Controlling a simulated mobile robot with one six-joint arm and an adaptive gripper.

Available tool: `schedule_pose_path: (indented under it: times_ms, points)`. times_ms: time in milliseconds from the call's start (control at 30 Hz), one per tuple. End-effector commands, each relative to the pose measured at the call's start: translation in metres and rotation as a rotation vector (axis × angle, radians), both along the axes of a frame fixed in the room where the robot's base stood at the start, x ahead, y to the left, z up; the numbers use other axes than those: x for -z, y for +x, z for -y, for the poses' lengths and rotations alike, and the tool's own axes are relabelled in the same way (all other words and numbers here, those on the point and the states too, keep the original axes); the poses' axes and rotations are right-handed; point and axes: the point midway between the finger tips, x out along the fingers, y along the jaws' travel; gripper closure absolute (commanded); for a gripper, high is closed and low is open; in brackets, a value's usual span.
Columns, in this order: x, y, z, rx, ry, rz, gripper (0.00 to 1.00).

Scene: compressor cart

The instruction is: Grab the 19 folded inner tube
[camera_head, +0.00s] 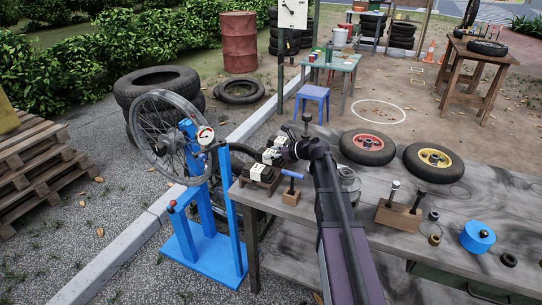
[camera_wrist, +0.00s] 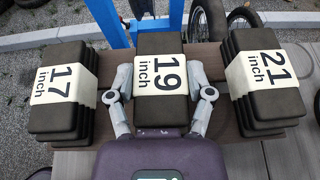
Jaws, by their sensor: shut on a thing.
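The 19 inch folded inner tube (camera_wrist: 161,42) is a dark block with a white paper band, in the middle of the wrist view. My gripper (camera_wrist: 162,90) has one finger on each side of it and is shut on it. In the head view my gripper (camera_head: 285,150) is at the left end of the table, among the banded tubes, and partly hides them. The 17 inch tubes (camera_wrist: 62,105) are stacked to the left, and the 21 inch tubes (camera_wrist: 262,110) are stacked to the right. I cannot tell whether the 19 inch tube is lifted.
The tubes are at the left end of the grey workbench (camera_head: 390,250). A blue stand (camera_head: 215,255) with a spoked wheel (camera_head: 165,125) is just beyond. Two small tyred wheels (camera_head: 368,147) lie on the bench.

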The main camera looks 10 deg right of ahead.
Motion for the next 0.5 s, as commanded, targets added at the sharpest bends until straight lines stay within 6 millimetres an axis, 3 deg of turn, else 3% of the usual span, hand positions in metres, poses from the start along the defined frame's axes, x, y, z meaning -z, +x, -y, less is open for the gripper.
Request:
schedule_pose_path:
  times_ms: [500]
  points:
    - [-0.024, 0.000, 0.000, -0.001, 0.000, 0.000, 0.94]
